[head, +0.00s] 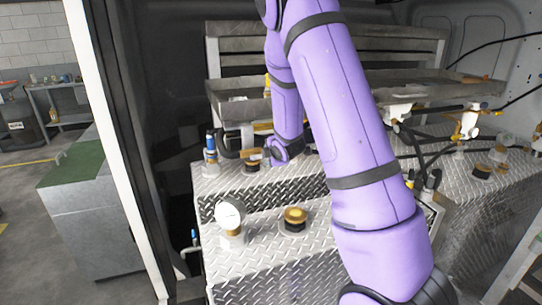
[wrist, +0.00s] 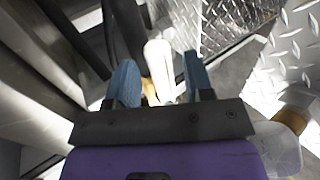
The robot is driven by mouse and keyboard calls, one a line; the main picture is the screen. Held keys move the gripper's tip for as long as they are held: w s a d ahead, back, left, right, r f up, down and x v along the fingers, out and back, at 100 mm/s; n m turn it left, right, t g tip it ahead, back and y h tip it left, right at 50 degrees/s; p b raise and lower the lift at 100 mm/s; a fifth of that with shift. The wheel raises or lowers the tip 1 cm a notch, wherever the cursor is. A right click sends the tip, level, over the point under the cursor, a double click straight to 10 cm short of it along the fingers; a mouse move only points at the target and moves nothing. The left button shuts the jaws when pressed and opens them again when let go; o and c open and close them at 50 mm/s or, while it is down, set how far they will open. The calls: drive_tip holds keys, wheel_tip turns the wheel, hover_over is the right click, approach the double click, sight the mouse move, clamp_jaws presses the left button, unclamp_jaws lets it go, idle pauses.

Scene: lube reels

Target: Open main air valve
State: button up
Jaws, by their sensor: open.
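My gripper (wrist: 160,62) shows in the wrist view with its two blue-grey fingers spread apart. A pale, lever-like part (wrist: 160,68) with a brass-coloured piece (wrist: 149,91) beside its lower end lies between the fingers in the picture. I cannot tell whether this is the main air valve, or whether the fingers touch it. In the head view my purple arm reaches over the diamond-plate tank tops and bends down at the back. The fingers cannot be made out clearly there. No part is clearly marked as the main air valve.
A white gauge (head: 230,213) and a brass-topped cap (head: 295,218) stand on the front diamond-plate top. A blue-topped fitting (head: 210,150) stands at the back left. A long metal tray (head: 240,108), dark hoses and white-and-brass fittings (head: 468,122) crowd the back. A door frame rises on the left.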

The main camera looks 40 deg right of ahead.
drive_tip(key=v, duration=0.8)
drive_tip(key=shift+r, duration=0.2)
drive_tip(key=s+a+r+m+g+y, duration=0.2)
drive_tip(key=s+a+r+m+g, duration=0.1)
drive_tip(key=s+a+r+m, duration=0.8)
drive_tip(key=s+a+r+m+g, duration=0.1)
drive_tip(key=s+a+r+m, duration=0.1)
drive_tip(key=s, duration=0.7)
drive_tip(key=s+a+r+m+g+y, duration=0.1)
drive_tip(key=s+a+r, duration=0.3)
drive_tip(key=s, duration=0.6)
drive_tip(key=shift+s+a+m+g, duration=0.2)
drive_tip(key=shift+a+m+g, duration=0.15)
drive_tip(key=shift+a, duration=0.35)
drive_tip(key=shift+r, duration=0.15)
drive_tip(key=shift+c, duration=0.4)
